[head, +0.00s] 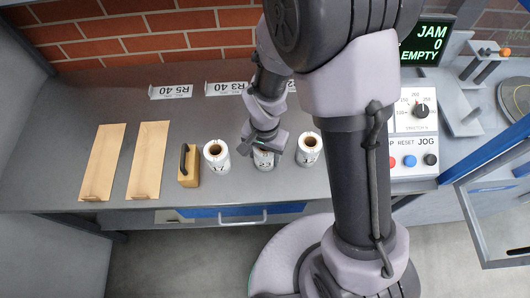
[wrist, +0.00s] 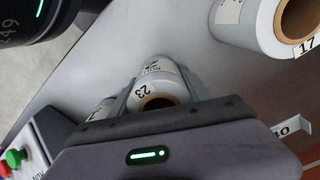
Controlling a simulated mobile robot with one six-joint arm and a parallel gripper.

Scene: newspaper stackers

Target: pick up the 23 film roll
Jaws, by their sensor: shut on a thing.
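The 23 film roll (head: 263,161) is a white upright roll with a brown core, in the middle of a row of three near the bench's front edge. My gripper (head: 264,147) is over it from above and shut on it, hiding much of its top in the head view. In the wrist view the roll (wrist: 155,76) sits between the fingers of my gripper (wrist: 158,92), its 23 label and core showing. I cannot tell whether its base touches the bench.
The 17 film roll (head: 216,156) stands close on the left, and another white roll (head: 309,150) close on the right. Further left are a wooden block with a black handle (head: 188,166) and two brown envelopes (head: 149,160). A button panel (head: 412,150) stands at the right.

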